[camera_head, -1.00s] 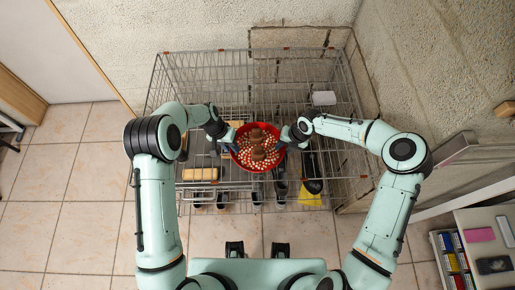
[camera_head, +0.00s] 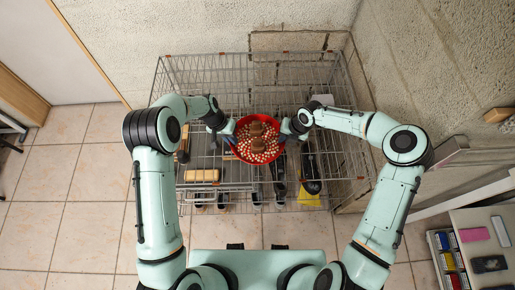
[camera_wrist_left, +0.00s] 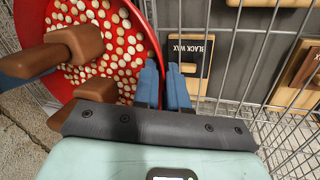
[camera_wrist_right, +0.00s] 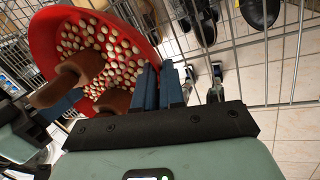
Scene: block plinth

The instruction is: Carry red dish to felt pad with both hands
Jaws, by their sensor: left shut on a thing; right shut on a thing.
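The dish looks about level. I cannot make out which thing is the felt pad.
A wire rack (camera_head: 215,68) lies below and around the dish, holding dark shoes (camera_head: 311,178), a tan block (camera_head: 202,175) and a yellow piece (camera_head: 309,197). A shelf unit at right bears a pink flat piece (camera_head: 473,234). Tiled floor (camera_head: 85,180) is clear at left.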

